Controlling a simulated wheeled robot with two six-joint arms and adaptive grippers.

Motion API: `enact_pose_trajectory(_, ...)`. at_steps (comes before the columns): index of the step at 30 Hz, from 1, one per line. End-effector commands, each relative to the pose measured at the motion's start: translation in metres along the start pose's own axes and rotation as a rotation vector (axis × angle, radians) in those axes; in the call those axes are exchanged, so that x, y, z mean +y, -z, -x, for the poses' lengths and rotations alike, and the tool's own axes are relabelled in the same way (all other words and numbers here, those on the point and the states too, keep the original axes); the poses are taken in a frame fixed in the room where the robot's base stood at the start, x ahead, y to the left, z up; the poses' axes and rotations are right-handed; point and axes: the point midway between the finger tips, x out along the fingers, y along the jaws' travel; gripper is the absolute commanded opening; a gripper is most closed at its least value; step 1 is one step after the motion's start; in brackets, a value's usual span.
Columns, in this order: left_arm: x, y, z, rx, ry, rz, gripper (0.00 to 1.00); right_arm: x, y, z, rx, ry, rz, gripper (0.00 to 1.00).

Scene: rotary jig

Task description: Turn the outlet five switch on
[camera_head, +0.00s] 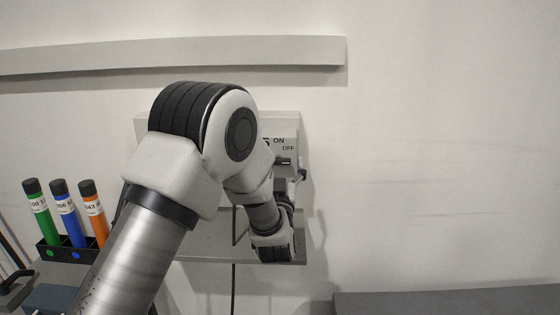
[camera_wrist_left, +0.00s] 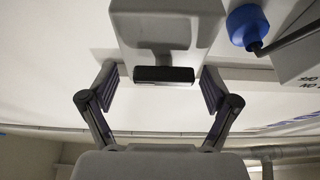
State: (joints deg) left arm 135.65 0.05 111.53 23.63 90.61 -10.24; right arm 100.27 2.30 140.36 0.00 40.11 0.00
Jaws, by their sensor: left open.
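The outlet panel (camera_head: 292,123) is a pale grey box on the wall, mostly hidden behind my left arm. A 5 with ON above OFF is printed at its right. A dark bar (camera_head: 283,160), apparently the outlet five switch, sits below the lettering. My left gripper (camera_head: 301,176) is beside it, partly hidden by its own wrist. In the left wrist view the left gripper (camera_wrist_left: 160,88) is open. A grey piece with a dark bar (camera_wrist_left: 163,75) shows between its fingers, apart from both; I cannot tell for certain that it is the switch. My right gripper is out of view.
A black rack (camera_head: 48,251) with green, blue and orange capped tubes stands at the left. A grey shelf (camera_head: 213,247) lies under the panel. A blue round part (camera_wrist_left: 247,26) with a rod is beside the fingers. The wall at right is bare.

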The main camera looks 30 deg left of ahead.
Motion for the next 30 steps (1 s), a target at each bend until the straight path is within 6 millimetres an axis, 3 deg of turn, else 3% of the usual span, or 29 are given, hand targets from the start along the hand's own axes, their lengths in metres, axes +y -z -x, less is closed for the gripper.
enact_pose_trajectory(3,0.0,-0.001,0.001,-0.001,0.0,0.0,0.84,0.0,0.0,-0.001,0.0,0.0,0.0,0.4)
enact_pose_trajectory(8,0.0,-0.001,0.001,-0.001,0.0,0.0,0.27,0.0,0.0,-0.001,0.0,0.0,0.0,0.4)
enact_pose_trajectory(20,0.0,-0.003,0.002,-0.001,0.012,0.027,0.28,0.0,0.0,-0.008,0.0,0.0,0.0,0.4)
enact_pose_trajectory(30,0.002,-0.005,0.003,0.003,0.081,0.2,0.28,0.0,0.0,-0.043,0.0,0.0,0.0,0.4)
